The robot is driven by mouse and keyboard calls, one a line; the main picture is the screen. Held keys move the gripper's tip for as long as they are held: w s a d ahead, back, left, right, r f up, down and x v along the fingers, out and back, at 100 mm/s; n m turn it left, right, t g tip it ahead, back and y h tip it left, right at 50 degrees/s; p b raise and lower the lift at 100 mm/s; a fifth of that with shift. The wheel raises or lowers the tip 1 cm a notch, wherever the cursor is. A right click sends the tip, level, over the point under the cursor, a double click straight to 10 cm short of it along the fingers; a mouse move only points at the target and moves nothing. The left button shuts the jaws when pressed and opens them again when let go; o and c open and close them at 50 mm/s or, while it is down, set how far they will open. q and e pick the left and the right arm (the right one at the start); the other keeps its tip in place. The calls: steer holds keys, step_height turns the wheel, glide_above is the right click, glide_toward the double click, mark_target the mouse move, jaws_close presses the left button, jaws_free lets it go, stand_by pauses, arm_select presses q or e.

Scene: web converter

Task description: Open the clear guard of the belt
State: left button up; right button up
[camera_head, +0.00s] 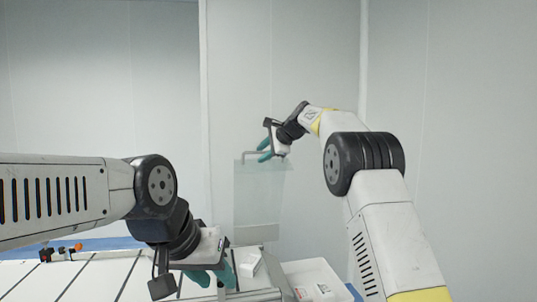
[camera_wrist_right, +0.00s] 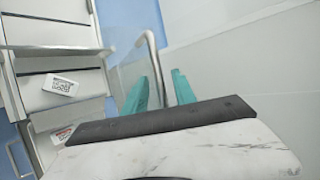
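The clear guard (camera_head: 258,200) is a see-through panel that stands raised, roughly upright, at the centre of the head view. A bent metal handle (camera_head: 247,154) is at its top edge. My right gripper (camera_head: 265,150) is at this handle. In the right wrist view, the handle (camera_wrist_right: 152,52) runs between the teal fingers of my right gripper (camera_wrist_right: 160,75), which stand apart with gaps beside the bar. The guard panel (camera_wrist_right: 130,70) shows left of the fingers.
The white belt surface (camera_head: 95,280) with dark lines lies at the lower left. A small white box (camera_head: 249,261) is beside my left gripper. A white tray (camera_head: 310,272) holding labelled items is to its right. The wall behind is plain.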

steer(key=v, duration=0.7)
steer(key=shift+s+d+r, duration=0.2)
steer(key=shift+s+d, duration=0.05)
steer(key=shift+d, duration=0.1)
steer(key=s+d+f+n+h, duration=0.1)
steer(key=s+d+f+n, duration=0.15)
steer(key=s+d, duration=0.65)
steer(key=s+d+f+n+h, duration=0.1)
steer(key=s+d+n+h, duration=0.3)
steer(key=s, duration=0.9)
steer(key=s+d+f+n+g, duration=0.1)
steer(key=s+d+f+n, duration=0.2)
steer(key=s+f, duration=0.4)
steer(key=s+d+f+n+g+h, duration=0.1)
steer(key=s+d+f+n, duration=0.2)
steer(key=s+f, duration=0.5)
steer(key=s+d, duration=0.1)
steer(key=s, duration=0.7)
steer(key=shift+s+d+f, duration=0.15)
steer(key=shift+d+f, duration=0.05)
steer(key=shift+d, duration=0.1)
